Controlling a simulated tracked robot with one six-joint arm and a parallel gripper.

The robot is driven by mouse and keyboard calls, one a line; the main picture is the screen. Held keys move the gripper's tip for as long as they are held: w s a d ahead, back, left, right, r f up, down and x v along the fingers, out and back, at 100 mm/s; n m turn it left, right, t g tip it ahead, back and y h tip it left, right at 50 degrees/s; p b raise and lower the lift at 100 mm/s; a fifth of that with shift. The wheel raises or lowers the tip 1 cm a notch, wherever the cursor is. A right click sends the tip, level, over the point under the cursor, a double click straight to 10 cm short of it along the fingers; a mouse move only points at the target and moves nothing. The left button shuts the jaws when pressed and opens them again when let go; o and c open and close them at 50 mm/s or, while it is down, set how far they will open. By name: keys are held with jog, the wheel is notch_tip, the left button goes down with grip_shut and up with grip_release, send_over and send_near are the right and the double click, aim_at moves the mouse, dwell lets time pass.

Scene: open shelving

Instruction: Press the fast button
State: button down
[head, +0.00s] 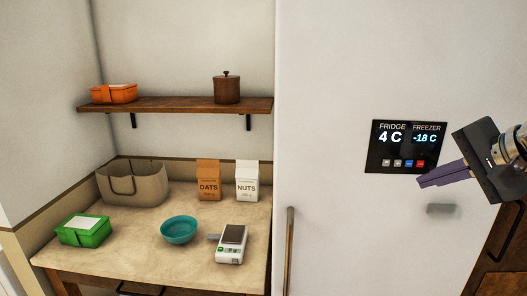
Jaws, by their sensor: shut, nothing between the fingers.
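A black control panel (408,147) is set in the white fridge door (340,80). It reads "FRIDGE 4 C" and "FREEZER -18 C". Below the readings is a row of small buttons: grey ones at the left, a blue button (408,163) and a red button (420,164) at the right end. The button labels are too small to read, so I cannot tell which is the fast button. My gripper (421,182) is shut and empty, with its purple fingers pointing left. In the picture its tips are just below the red button; I cannot tell whether they touch the door.
A vertical handle (290,250) is at the door's left. The counter (150,250) holds a green box, basket, teal bowl, scale and cartons. A shelf (180,105) bears an orange box and brown pot.

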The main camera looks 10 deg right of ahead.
jog(key=shift+w+d, duration=0.2)
jog(key=shift+w, duration=0.5)
jog(key=shift+w+d, duration=0.2)
jog(key=shift+w, duration=0.5)
jog(key=shift+w+d, duration=0.2)
jog(key=shift+w, duration=0.5)
jog(key=shift+w, duration=0.2)
dwell(0.4)
jog(key=shift+w+d, duration=0.1)
jog(key=shift+w, duration=0.15)
jog(key=shift+w+d, duration=0.15)
jog(key=shift+w, duration=0.2)
dwell(1.0)
jog(key=shift+s+a, duration=0.25)
jog(key=shift+s, duration=0.55)
jog(key=s, duration=0.2)
jog(key=s+a, duration=0.1)
jog(key=s, duration=0.1)
jog(key=shift+s+a, duration=0.2)
jog(key=shift+s, duration=0.2)
dwell(0.4)
